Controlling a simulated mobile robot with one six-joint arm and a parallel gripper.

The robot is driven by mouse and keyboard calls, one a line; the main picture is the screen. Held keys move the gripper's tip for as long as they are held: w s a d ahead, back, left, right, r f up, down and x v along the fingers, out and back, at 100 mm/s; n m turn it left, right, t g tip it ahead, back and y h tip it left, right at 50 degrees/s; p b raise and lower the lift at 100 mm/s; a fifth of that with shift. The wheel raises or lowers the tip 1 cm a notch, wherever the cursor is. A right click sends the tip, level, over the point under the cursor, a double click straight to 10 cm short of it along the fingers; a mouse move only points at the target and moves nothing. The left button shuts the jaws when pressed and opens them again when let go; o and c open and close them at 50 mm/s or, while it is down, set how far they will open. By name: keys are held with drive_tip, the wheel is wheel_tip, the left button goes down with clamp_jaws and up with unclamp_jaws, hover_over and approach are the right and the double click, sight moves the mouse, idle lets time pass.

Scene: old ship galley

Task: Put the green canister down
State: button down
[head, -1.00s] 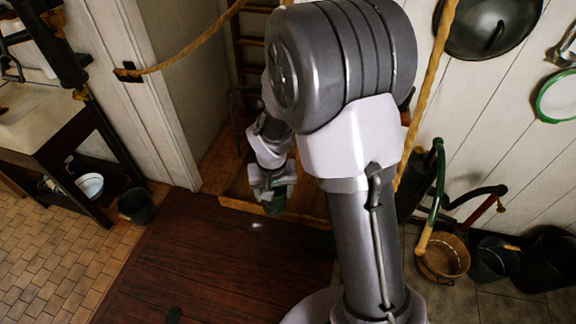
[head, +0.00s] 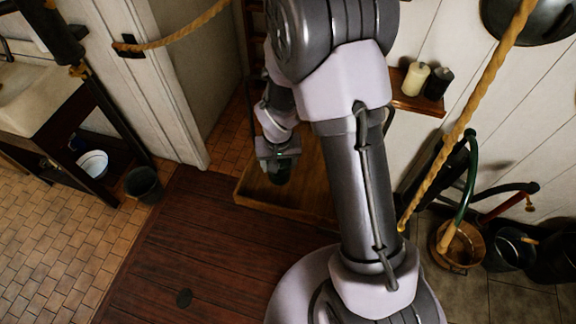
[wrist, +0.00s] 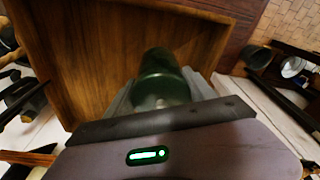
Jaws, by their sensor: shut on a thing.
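The green canister (wrist: 160,80) is dark green and cylindrical, held between the two fingers of my gripper (wrist: 165,95) in the wrist view. In the head view the canister (head: 281,171) shows as a small dark shape at the end of my gripper (head: 277,156). My gripper is shut on it. A wooden tray-like surface with a raised rim (head: 262,204) lies below and behind the canister; its boards (wrist: 100,50) fill much of the wrist view. I cannot tell how far the canister is above it.
A cream jar (head: 415,79) and a dark jar (head: 438,83) stand on a small wall shelf. A rope (head: 470,115) slants down on the right. A wooden bucket (head: 462,247) and dark pails are at lower right. A dark bucket (head: 144,185) stands at left.

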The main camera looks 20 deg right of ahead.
sight(280, 173)
wheel_tip(280, 173, down, 5)
drive_tip(key=shift+b, duration=0.45)
drive_tip(key=shift+f, duration=0.1)
drive_tip(key=shift+f, duration=0.15)
drive_tip(key=shift+c, duration=1.6)
unclamp_jaws()
drive_tip(key=shift+r, duration=0.2)
